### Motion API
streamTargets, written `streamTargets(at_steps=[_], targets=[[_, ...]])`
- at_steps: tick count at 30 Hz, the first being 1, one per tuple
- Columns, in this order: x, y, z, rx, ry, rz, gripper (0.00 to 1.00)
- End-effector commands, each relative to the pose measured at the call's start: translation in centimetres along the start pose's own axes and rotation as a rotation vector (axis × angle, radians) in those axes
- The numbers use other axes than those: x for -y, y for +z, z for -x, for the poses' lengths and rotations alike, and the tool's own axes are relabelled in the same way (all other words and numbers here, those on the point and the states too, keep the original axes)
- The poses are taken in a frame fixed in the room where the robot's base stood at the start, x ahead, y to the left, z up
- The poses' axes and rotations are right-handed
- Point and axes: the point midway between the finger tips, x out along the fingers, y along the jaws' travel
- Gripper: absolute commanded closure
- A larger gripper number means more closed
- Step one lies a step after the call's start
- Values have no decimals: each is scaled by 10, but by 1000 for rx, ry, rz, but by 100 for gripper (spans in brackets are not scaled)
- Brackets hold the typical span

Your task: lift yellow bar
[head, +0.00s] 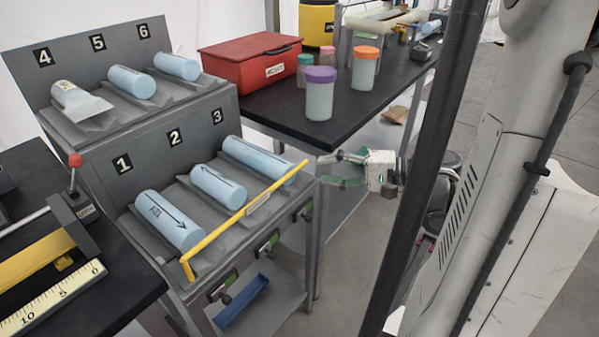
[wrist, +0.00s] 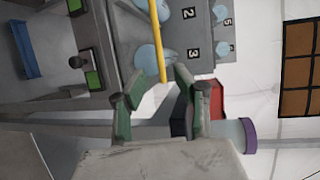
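The yellow bar (head: 245,212) lies across the front of the lower grey rack, in front of the blue cylinders in slots 1, 2 and 3. Its near-left end bends down, and a small label sits near its middle. My gripper (head: 328,170) is just right of the bar's far right end, pointing left. In the wrist view my gripper (wrist: 159,74) is open with two green-padded fingers. The yellow bar (wrist: 156,35) runs down the picture and its end appears between the fingertips. I cannot tell whether the fingers touch it.
The lower rack (head: 105,200) has green-marked knobs (head: 268,243) on its front, beneath the bar. A dark table (head: 285,110) behind holds a red toolbox (head: 250,60) and jars, including a purple-lidded one (head: 319,95). A blue tray (head: 243,300) lies on the shelf below.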

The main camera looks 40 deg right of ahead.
Motion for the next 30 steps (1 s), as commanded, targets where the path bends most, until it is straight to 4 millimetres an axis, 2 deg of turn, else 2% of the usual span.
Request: streamTargets(at_steps=[9, 15, 27, 28, 30], targets=[[-1, 1, -47, 3, 0, 0, 72], [-1, 0, -65, 2, 0, 0, 72], [0, 0, -70, 0, 0, 0, 72], [0, 0, -70, 0, 0, 0, 73], [0, 0, -70, 0, 0, 0, 82]])
